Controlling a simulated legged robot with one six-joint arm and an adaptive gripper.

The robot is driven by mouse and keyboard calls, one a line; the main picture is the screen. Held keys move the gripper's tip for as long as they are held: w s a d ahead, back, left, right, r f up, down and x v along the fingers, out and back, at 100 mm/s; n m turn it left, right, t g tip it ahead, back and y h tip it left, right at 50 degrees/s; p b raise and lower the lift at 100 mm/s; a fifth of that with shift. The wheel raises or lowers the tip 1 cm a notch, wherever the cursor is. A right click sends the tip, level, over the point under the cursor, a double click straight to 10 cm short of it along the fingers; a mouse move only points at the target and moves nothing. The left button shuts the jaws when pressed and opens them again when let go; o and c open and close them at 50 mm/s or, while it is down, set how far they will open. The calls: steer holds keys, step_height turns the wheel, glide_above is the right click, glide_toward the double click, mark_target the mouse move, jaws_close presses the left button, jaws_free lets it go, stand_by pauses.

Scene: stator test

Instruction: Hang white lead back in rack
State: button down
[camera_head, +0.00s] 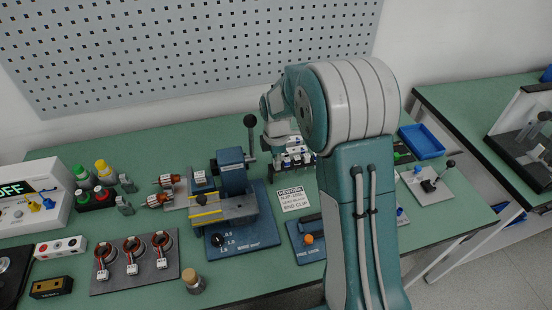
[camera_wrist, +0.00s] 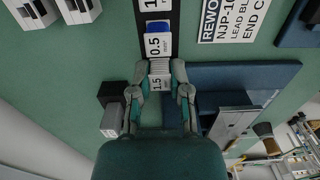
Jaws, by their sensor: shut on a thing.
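My gripper (camera_wrist: 160,72) is shut on a small white ribbed piece (camera_wrist: 160,68). A white tag reading 1.5 (camera_wrist: 160,83) shows between the fingers, just below the piece. I cannot tell whether this piece is the white lead. A dark strip (camera_wrist: 173,8) lies above the fingertips in the wrist view, with a white 0.5 tag (camera_wrist: 158,45) and a blue part. In the head view a row of white and blue pieces (camera_head: 294,157) stands beside my arm, which hides part of it. The fingertips are hard to make out there.
A REWORK card (camera_head: 293,199) lies near a blue press-like tool (camera_head: 234,180). A blue tray (camera_head: 421,141) stands at right. Green bench shows bare at back left.

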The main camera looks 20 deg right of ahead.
steer(key=shift+f, duration=0.15)
steer(key=c, duration=0.5)
jaws_free()
step_height(320, 180, up, 12)
stand_by(0.8)
